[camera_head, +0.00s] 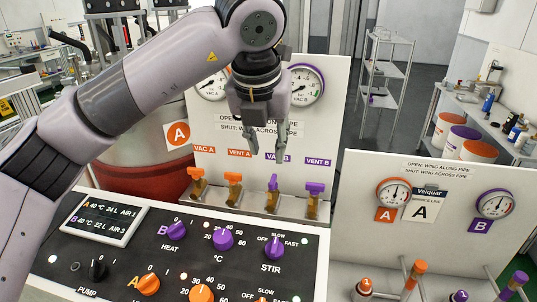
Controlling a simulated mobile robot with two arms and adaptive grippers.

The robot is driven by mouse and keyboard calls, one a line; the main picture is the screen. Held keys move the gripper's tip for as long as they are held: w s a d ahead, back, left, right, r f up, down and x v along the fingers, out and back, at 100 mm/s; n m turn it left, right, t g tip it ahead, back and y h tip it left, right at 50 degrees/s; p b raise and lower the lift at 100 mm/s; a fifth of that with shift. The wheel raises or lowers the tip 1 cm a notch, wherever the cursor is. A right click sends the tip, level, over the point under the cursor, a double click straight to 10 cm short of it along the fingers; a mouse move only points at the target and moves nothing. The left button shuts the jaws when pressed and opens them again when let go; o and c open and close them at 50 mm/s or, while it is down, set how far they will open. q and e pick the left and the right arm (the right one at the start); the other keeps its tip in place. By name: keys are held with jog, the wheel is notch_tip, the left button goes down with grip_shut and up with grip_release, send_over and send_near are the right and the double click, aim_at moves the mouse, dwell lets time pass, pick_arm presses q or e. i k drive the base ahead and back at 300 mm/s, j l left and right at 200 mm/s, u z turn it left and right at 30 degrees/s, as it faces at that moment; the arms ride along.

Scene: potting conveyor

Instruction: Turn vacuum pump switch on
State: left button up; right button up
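The black pump switch (97,269) is a knob at the lower left of the black control panel (125,257), beside the PUMP label. Its pointer direction is too small to read. My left gripper (265,153) hangs fingers down before the white gauge board, above the valve row and to the upper right of the pump switch. Its two fingers are apart with nothing between them. It is well clear of the switch, and the switch is not covered. My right gripper is not in view.
Purple (222,239) and orange (149,284) knobs crowd the panel near the switch. Orange and purple valve handles (273,182) stand behind it. A second gauge board (431,172) with pipe valves is at right. A display (104,218) sits at the panel's left.

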aim_at(96, 271)
jog(key=k+j, duration=0.15)
jog(key=k, duration=0.35)
jog(key=k+j, duration=0.15)
jog(key=k, duration=0.35)
jog(key=k+j, duration=0.15)
jog(key=k, duration=0.3)
